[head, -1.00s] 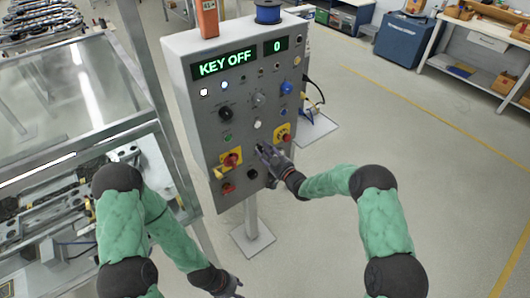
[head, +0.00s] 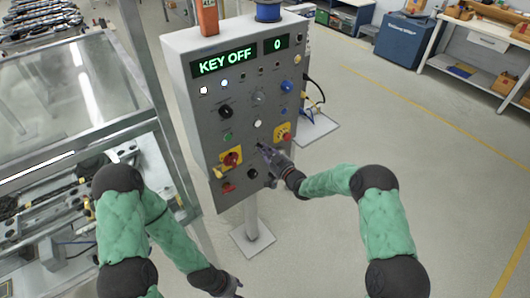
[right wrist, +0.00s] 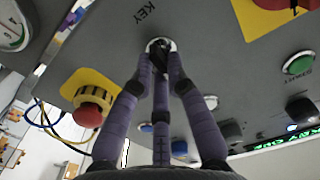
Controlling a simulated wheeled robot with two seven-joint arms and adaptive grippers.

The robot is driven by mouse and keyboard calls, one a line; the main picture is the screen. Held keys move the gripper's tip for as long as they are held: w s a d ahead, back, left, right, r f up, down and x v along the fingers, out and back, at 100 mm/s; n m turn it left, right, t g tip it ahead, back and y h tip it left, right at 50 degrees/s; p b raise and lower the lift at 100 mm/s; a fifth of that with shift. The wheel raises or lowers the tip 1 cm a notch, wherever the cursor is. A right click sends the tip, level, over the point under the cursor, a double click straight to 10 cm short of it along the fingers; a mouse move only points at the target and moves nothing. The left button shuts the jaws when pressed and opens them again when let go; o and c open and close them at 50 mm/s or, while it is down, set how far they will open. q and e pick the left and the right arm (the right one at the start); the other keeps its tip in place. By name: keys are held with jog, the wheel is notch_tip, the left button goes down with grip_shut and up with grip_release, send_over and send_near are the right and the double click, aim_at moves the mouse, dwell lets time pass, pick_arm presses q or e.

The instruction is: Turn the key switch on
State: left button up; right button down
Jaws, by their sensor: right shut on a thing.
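The grey control panel (head: 202,130) stands upright on a post. Its green display (head: 226,61) reads KEY OFF, with a 0 on the small display beside it. My right gripper (head: 262,148) is at the lower middle of the panel face. In the right wrist view, the fingers of my right gripper (right wrist: 160,55) come together on the key in the round key switch (right wrist: 158,42), beside the label KEY. The fingers hide most of the key. My left gripper (head: 229,284) hangs low near the bottom edge, away from the panel; its opening is unclear.
A red-and-yellow rotary switch (head: 231,158) sits left of my right gripper, and a red stop button on yellow (right wrist: 88,112) is close by. A black knob (head: 225,111) and several buttons lie above. The floor to the right is clear.

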jog(key=shift+f+m+b, duration=0.15)
jog(key=shift+m+b, duration=0.85)
jog(key=shift+m, duration=1.65)
jog(key=shift+f+m+b, duration=0.15)
jog(key=shift+m+b, duration=0.8)
jog(key=shift+m, duration=1.7)
jog(key=c, duration=1.2)
grip_release()
jog(key=shift+d, duration=0.1)
jog(key=v, duration=1.2)
